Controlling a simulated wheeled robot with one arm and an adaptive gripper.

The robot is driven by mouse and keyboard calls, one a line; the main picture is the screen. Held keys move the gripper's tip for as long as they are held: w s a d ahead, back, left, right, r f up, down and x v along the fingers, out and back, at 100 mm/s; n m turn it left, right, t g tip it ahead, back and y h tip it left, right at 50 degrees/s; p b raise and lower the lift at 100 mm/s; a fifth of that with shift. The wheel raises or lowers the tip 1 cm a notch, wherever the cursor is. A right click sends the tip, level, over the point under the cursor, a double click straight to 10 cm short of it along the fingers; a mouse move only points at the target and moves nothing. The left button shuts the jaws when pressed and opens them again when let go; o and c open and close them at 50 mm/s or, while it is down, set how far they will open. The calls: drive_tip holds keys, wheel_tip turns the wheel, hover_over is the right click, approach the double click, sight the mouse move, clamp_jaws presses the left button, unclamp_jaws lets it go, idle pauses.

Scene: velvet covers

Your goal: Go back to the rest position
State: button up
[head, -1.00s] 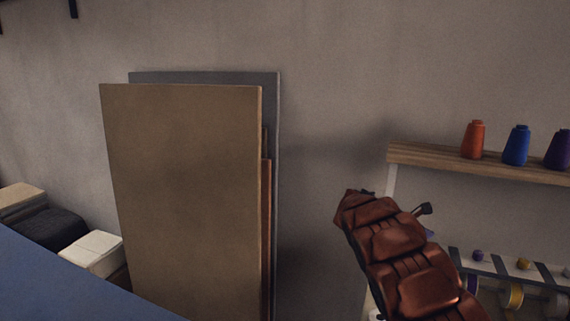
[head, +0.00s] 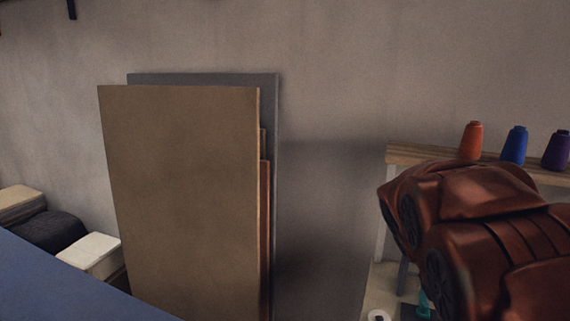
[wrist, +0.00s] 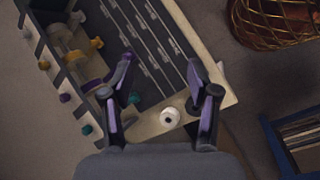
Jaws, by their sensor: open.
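My gripper (wrist: 160,85) is open in the wrist view, its two dark, purple-padded fingers spread apart with nothing between them. It hangs over a pale workbench or shelf unit (wrist: 226,103) with a dark slotted panel. A white spool (wrist: 171,117) shows below and between the fingers, apart from them. In the head view my reddish-brown arm fills the lower right, and the gripper itself is out of that view.
A wooden shelf (head: 413,153) holds an orange cone (head: 471,139), a blue cone (head: 515,145) and a purple cone (head: 557,150). Large boards (head: 180,200) lean on the wall. A blue surface (head: 60,285) lies lower left. A wire basket (wrist: 280,22) and blue crate (wrist: 272,145) stand right.

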drive_tip(key=s+a+f+m+y, duration=0.2)
drive_tip(key=s+a+y, duration=0.1)
drive_tip(key=s+a, duration=0.5)
drive_tip(key=s+a+f+m+y, duration=0.2)
drive_tip(key=s+a, duration=0.6)
drive_tip(key=s, duration=0.4)
drive_tip(key=shift+s+a+f+m+y, duration=0.25)
drive_tip(key=shift+a+f+m+y, duration=0.05)
drive_tip(key=shift+m+y, duration=0.35)
drive_tip(key=shift+c, duration=0.4)
